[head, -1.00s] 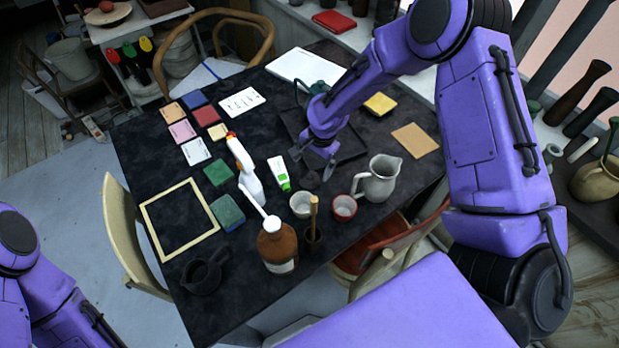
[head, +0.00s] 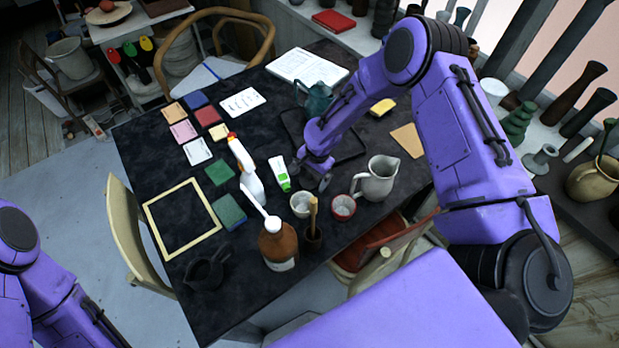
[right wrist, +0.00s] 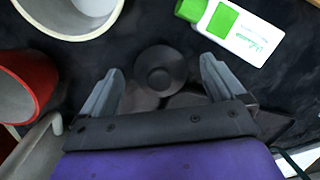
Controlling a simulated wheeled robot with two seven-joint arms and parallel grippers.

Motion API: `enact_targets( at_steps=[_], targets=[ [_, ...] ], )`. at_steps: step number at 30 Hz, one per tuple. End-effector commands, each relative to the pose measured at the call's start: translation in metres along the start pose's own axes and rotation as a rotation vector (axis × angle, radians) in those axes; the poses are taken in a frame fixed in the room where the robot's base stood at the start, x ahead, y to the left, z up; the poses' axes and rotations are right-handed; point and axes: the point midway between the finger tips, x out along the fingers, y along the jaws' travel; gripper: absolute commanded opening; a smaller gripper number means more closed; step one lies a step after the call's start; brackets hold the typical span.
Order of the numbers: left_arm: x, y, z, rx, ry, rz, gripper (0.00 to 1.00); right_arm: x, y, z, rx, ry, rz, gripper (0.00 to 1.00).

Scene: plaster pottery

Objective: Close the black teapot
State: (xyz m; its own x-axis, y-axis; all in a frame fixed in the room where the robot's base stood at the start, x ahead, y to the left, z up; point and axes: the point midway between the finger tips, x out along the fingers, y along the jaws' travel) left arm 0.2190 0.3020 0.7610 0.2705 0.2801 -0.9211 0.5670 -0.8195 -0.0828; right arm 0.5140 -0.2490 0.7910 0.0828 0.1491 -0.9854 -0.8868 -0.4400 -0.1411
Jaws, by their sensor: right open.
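The black teapot (head: 207,270) stands at the near left of the dark table; its fine detail is hard to make out against the black top. A small round black lid with a knob (right wrist: 160,70) lies flat on the table, apart from the teapot. My right gripper (head: 311,182) is open and low over the table, pointing down at the lid. In the right wrist view the lid lies between and just beyond the two spread fingertips (right wrist: 160,78), not clasped. Only part of my left arm shows at the left edge; its gripper is out of view.
A white cup (head: 300,204), red cup (head: 343,207) and grey jug (head: 378,180) stand close to my right gripper. A green-and-white tube (head: 279,174) lies beside it.

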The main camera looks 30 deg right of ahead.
Motion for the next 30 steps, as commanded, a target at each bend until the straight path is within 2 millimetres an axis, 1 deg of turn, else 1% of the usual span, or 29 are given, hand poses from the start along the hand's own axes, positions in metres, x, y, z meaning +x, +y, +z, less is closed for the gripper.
enact_targets(
  at_steps=[3, 5, 6, 8, 9, 10, 11, 17, 20, 23, 30],
  targets=[
    [0.0, 0.0, 0.0, 0.0, 0.0, 0.0, 1.0, 0.0, 0.0, 0.0, 0.0, 0.0, 0.0, 0.96],
    [0.0, 0.0, 0.0, 0.0, 0.0, 0.0, 1.0, 0.0, 0.0, 0.0, 0.0, 0.0, 0.0, 0.77],
    [0.0, 0.0, 0.0, 0.0, 0.0, 0.0, 1.0, 0.0, 0.0, 0.0, 0.0, 0.0, 0.0, 0.64],
    [0.0, 0.0, 0.0, 0.0, 0.0, 0.0, 1.0, 0.0, 0.0, 0.0, 0.0, 0.0, 0.0, 0.44],
    [0.0, 0.0, 0.0, 0.0, 0.0, 0.0, 1.0, 0.0, 0.0, 0.0, 0.0, 0.0, 0.0, 0.36],
    [0.0, 0.0, 0.0, 0.0, 0.0, 0.0, 1.0, 0.0, 0.0, 0.0, 0.0, 0.0, 0.0, 0.36],
    [0.0, 0.0, 0.0, 0.0, 0.0, 0.0, 1.0, 0.0, 0.0, 0.0, 0.0, 0.0, 0.0, 0.31],
    [0.0, 0.0, 0.0, 0.0, 0.0, 0.0, 1.0, -0.001, 0.0, 0.0, 0.0, 0.0, 0.0, 0.31],
    [0.002, 0.0, 0.001, 0.0, 0.0, 0.0, 1.0, -0.006, -0.002, 0.0, -0.001, 0.001, -0.002, 0.31],
    [0.004, 0.0, 0.002, 0.0, 0.0, 0.0, 1.0, -0.017, -0.004, 0.001, -0.003, 0.002, -0.002, 0.31],
    [0.013, 0.001, 0.005, 0.0, 0.0, 0.0, 1.0, -0.062, -0.01, 0.005, -0.002, 0.003, -0.002, 0.31]
  ],
)
